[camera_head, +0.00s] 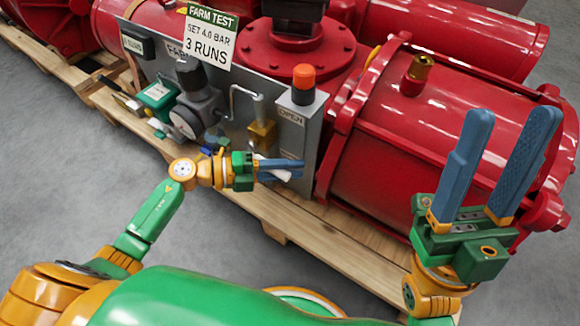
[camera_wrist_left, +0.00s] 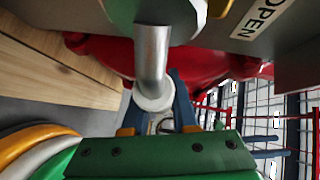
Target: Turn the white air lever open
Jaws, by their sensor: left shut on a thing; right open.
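The white air lever (camera_wrist_left: 152,100) shows in the left wrist view as a pale rounded end on a bent grey metal arm, between my blue fingers. In the head view, only a small white part of it (camera_head: 259,157) shows beside the fingers, below the brass fitting. My left gripper (camera_head: 283,168) is shut on the lever in front of the grey panel; its fingers also flank the lever in the left wrist view (camera_wrist_left: 158,108). The lever's far side is hidden. My right gripper (camera_head: 513,113) is open and empty, fingers pointing up, in front of the red cylinder.
A large red cylinder (camera_head: 440,125) stands at right. A wooden pallet (camera_head: 310,231) edge runs below; grey floor is clear at left.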

